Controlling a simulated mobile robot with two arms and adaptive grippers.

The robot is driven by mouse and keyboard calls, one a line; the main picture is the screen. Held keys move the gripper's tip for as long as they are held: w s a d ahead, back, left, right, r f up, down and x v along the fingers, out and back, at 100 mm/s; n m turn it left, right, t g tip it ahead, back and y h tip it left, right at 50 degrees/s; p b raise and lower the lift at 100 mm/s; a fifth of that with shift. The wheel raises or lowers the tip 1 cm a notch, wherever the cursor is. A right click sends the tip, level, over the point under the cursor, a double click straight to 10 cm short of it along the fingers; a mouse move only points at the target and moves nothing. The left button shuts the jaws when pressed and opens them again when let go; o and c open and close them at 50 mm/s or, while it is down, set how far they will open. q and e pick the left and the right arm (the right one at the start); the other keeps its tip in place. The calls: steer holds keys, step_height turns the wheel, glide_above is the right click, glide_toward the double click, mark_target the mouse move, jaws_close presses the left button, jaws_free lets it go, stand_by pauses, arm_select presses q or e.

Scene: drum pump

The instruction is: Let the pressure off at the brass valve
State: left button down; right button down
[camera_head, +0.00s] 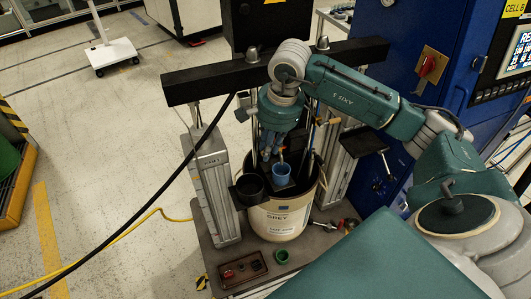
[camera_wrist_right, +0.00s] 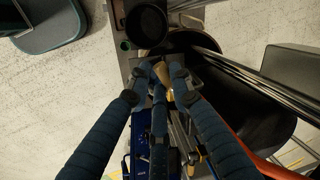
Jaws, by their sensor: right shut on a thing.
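The cream drum (camera_head: 279,222) stands open in the pump frame, with a dark plate inside it. My right gripper (camera_head: 270,156) reaches down over the drum from above. Its fingers are closed together around a small brass piece (camera_wrist_right: 163,74), which looks like the brass valve; the fingers hide much of it. A black cup (camera_head: 248,188) is at the drum's left rim, and shows in the wrist view (camera_wrist_right: 146,24) beyond the fingertips. My left gripper is not in view.
A black crossbeam (camera_head: 200,84) spans the frame behind the gripper, on grey columns (camera_head: 213,185). A black hose hangs at left. A blue cabinet stands right.

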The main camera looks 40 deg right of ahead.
steer(key=n+b, duration=0.2)
steer(key=s+d+n+y+b, duration=0.1)
steer(key=n+b, duration=0.1)
steer(key=n, duration=0.1)
steer(key=s+d+n+b, duration=0.1)
steer(key=n+b, duration=0.1)
steer(key=n, duration=0.1)
steer(key=shift+s+d+g, duration=0.1)
steer(key=shift+d+g, duration=0.1)
steer(key=shift+g, duration=0.2)
steer(key=shift+s+d+r+n+g+y+b, duration=0.15)
steer(key=shift+d+n+b, duration=0.3)
steer(key=shift+n, duration=0.8)
steer(key=shift+s+d+f+n+g+y+b, duration=0.1)
steer(key=shift+d+n+g+y+b, duration=0.25)
steer(key=shift+n, duration=0.9)
steer(key=shift+d, duration=0.15)
steer(key=c, duration=1.5)
jaws_free()
steer(key=shift+c, duration=0.2)
steer(key=v, duration=1.2)
